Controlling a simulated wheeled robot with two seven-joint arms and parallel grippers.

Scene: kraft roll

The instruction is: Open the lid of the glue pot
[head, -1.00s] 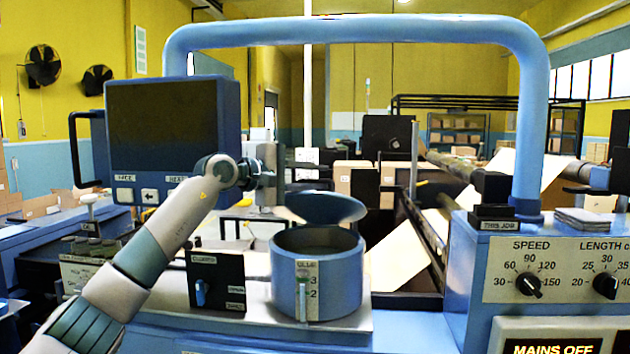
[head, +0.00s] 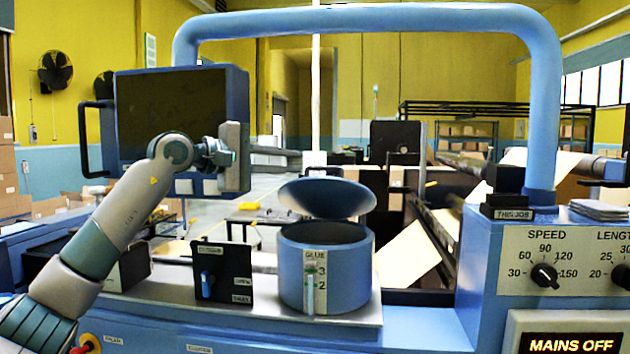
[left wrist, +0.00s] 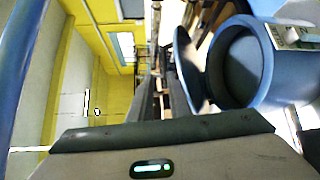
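The blue glue pot (head: 345,275) stands on the machine's top plate, with a scale on its front. Its round blue lid (head: 327,197) is raised and tilted above the pot, with a wide gap at the front. My left gripper (head: 290,157) is up and to the left of the lid, apart from it, with its fingers pointing right. My right gripper is out of view.
A black switch panel (head: 224,272) stands left of the pot. A monitor (head: 180,120) is behind my left arm. A blue tube frame (head: 370,20) arches overhead. The dial console (head: 550,265) is at the right.

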